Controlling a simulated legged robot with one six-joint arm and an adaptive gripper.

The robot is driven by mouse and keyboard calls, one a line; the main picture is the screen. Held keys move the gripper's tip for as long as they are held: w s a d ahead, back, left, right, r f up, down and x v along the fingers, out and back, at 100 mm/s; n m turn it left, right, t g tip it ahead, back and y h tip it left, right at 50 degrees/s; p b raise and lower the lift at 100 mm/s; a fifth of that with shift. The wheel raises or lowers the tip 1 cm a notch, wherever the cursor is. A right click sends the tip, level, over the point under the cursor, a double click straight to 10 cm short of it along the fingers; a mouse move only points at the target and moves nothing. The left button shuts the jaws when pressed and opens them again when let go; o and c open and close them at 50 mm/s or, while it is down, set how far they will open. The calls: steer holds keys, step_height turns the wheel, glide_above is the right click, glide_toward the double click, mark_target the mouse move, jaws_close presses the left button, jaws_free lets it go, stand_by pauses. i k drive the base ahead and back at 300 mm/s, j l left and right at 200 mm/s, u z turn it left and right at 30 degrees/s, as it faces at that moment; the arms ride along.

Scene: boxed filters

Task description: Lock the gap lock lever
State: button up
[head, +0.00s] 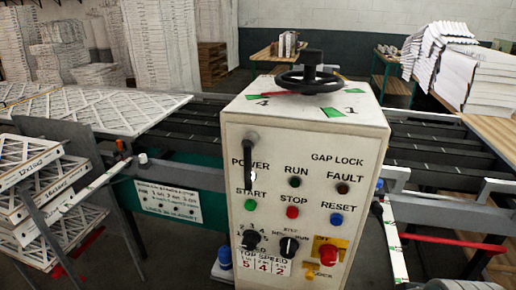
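A white control box (295,190) stands in the middle of the head view. The label GAP LOCK is printed at the upper right of its front face, above a dark FAULT lamp (343,188). A black upright handle (250,163) sits at the face's upper left, across the word POWER. A black handwheel (309,80) lies on top, between green marks. A long red bar (453,241) sticks out to the right of the box. I cannot tell which of these is the gap lock lever. My gripper is not in view.
The face also carries green START (251,204), red STOP (292,212) and blue RESET (336,219) buttons, dark knobs and a red knob on yellow (327,252). Boxed filters (30,175) stack at left. Dark rails run behind. White stacks (440,60) stand at right.

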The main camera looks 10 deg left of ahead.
mark_target(248, 144)
steer(key=j+u, duration=0.1)
steer(key=u, duration=0.35)
steer(key=k+j+u, duration=0.1)
steer(key=u, duration=0.3)
